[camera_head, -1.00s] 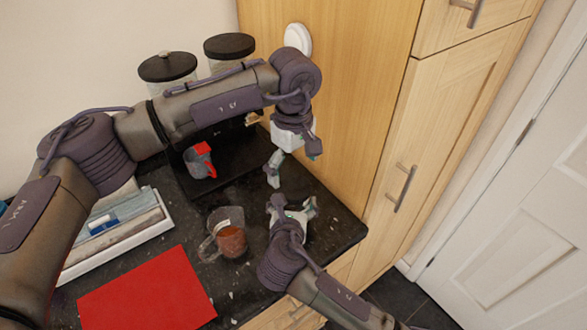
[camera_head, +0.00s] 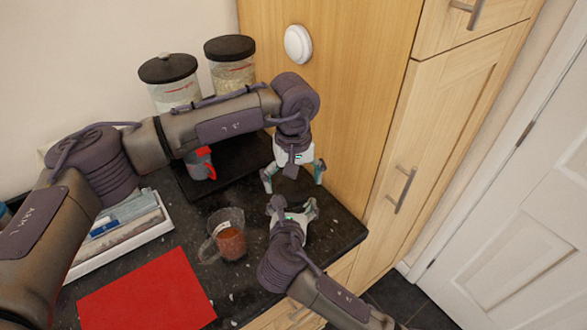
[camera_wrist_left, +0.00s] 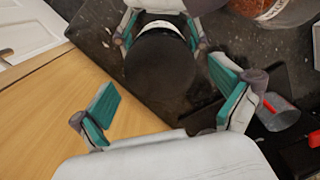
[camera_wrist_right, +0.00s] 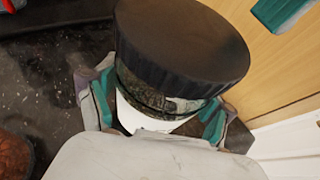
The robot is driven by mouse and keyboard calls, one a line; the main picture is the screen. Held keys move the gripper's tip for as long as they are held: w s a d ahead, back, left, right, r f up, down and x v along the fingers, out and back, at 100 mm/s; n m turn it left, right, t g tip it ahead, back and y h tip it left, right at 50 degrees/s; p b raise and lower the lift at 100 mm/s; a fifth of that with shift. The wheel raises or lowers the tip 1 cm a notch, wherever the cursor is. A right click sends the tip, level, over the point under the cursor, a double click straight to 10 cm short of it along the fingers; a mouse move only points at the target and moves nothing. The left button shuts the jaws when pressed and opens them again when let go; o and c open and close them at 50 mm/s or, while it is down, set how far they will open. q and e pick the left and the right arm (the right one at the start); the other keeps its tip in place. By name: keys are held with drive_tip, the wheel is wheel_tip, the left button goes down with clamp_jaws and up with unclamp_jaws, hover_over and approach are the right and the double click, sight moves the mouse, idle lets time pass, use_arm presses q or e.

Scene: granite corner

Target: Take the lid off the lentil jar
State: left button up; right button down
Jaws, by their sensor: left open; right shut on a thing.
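A jar with a wide black lid stands between the fingers of my right gripper (camera_head: 293,208). The lid sits on the jar. My right gripper is shut on the jar below the lid. My left gripper (camera_head: 293,178) is open and empty, fingers pointing down over the jar. In the left wrist view the lid (camera_wrist_left: 160,65) lies beyond its two fingertips, apart from them. In the head view the jar is hard to make out.
A glass jug with orange-red contents (camera_head: 231,243) stands left of the right gripper. A grey and red cup (camera_head: 202,165), two black-lidded jars (camera_head: 168,70) (camera_head: 231,50), a white tray (camera_head: 115,250) and a red mat (camera_head: 150,290) are further left. A wooden cabinet (camera_head: 345,100) stands close behind.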

use_arm(q)
drive_tip(key=shift+f, duration=0.4)
drive_tip(key=c, duration=1.2)
drive_tip(key=n, duration=3)
